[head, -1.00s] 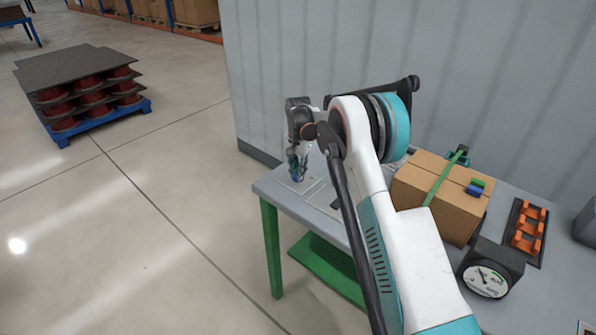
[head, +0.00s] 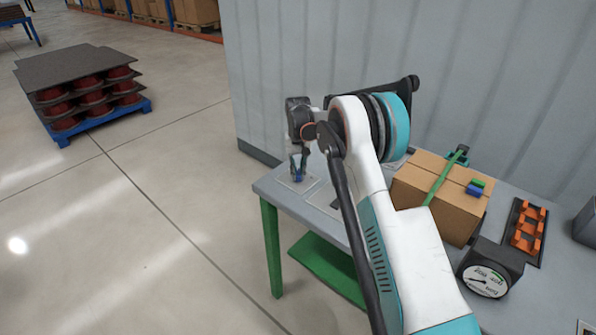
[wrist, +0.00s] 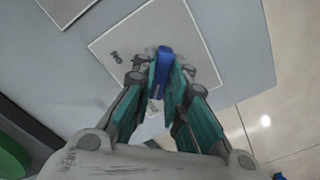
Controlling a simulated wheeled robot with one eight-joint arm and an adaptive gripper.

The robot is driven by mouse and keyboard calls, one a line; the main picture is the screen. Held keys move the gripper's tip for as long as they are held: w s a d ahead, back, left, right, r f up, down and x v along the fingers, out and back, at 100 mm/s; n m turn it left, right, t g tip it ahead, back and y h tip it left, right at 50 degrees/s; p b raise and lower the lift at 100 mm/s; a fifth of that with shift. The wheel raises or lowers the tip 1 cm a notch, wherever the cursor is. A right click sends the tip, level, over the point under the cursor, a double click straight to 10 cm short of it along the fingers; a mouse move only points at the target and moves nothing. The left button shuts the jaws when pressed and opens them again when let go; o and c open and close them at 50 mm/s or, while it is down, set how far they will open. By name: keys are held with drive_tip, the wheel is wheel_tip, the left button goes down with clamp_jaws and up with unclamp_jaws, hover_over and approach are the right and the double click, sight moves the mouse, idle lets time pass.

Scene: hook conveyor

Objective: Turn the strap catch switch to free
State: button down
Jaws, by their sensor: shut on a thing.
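A light square switch plate (wrist: 120,35) lies on the table's left corner, and a blue switch handle (wrist: 162,65) rises from it. My gripper (wrist: 163,82) is shut on the handle, with a teal-lined finger on either side. Small dark lettering on the plate is too blurred to read surely. In the head view my gripper (head: 298,170) points down at the plate (head: 299,184). A cardboard box (head: 430,190) with a green strap (head: 446,178) across its top stands to the right.
The grey table (head: 325,200) also holds a round dial (head: 485,281) in a dark housing and an orange rack (head: 526,229) on the right. A wall stands behind. Open floor lies left, with a loaded blue pallet (head: 140,107) farther off.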

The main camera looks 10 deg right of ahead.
sight(298, 172)
drive_tip(key=shift+r, duration=0.1)
idle(0.3)
drive_tip(key=c, duration=1.6)
unclamp_jaws()
wheel_tip(298, 172, up, 12)
